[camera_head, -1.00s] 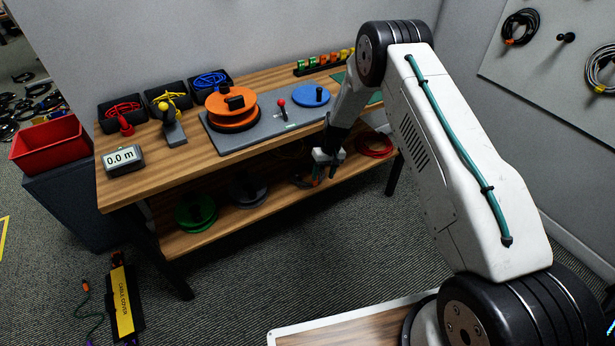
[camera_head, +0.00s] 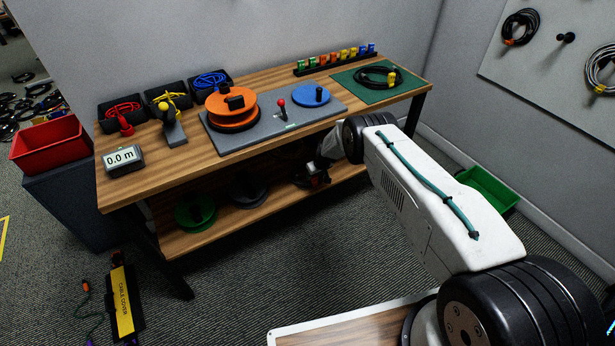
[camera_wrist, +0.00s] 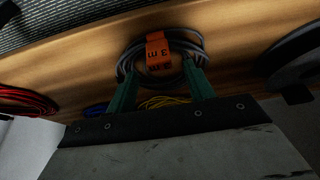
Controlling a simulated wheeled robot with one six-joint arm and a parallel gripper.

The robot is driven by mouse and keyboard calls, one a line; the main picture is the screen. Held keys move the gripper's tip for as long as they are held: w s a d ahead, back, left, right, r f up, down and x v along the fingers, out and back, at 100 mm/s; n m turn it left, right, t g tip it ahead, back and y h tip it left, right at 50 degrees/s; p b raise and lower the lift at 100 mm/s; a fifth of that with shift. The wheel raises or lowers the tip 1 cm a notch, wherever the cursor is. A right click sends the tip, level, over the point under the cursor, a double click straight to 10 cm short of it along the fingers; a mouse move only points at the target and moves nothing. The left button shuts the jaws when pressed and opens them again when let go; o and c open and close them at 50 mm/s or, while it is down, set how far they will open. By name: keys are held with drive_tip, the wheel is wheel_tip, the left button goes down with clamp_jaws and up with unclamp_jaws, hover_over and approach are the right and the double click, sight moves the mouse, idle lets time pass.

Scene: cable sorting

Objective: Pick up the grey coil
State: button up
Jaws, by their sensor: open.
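In the wrist view, a grey coil (camera_wrist: 187,43) with an orange tag marked "3 m" (camera_wrist: 158,52) lies on the wooden lower shelf. My gripper (camera_wrist: 159,69) is open, with its two teal fingers apart. The fingertips overlap the left and right sides of the coil in the picture, with the tag between them. I cannot tell whether they touch it. In the head view, my gripper (camera_head: 316,176) is low at the lower shelf, under the tabletop, and the coil there is too small and covered to make out.
The lower shelf (camera_head: 225,220) also holds a green reel (camera_head: 195,211) and a dark reel (camera_head: 249,189). A red coil (camera_wrist: 25,101) and yellow cable (camera_wrist: 165,102) lie close by. The workbench top (camera_head: 185,160) is above my gripper. Another grey coil (camera_head: 603,70) hangs on the wall board.

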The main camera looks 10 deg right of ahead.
drive_tip(key=shift+x, duration=1.6)
drive_tip(key=c, duration=1.1)
drive_tip(key=shift+r, duration=0.1)
drive_tip(key=shift+r, duration=0.4)
drive_tip(key=v, duration=0.3)
drive_tip(key=shift+d, duration=0.1)
drive_tip(key=s+d, duration=0.6)
drive_tip(key=s, duration=0.1)
drive_tip(key=s+d+r, duration=0.1)
drive_tip(key=s+d, duration=0.2)
drive_tip(key=s, duration=0.1)
drive_tip(key=shift+s+d+r, duration=0.1)
drive_tip(key=shift+s+d, duration=0.1)
drive_tip(key=shift+d, duration=0.05)
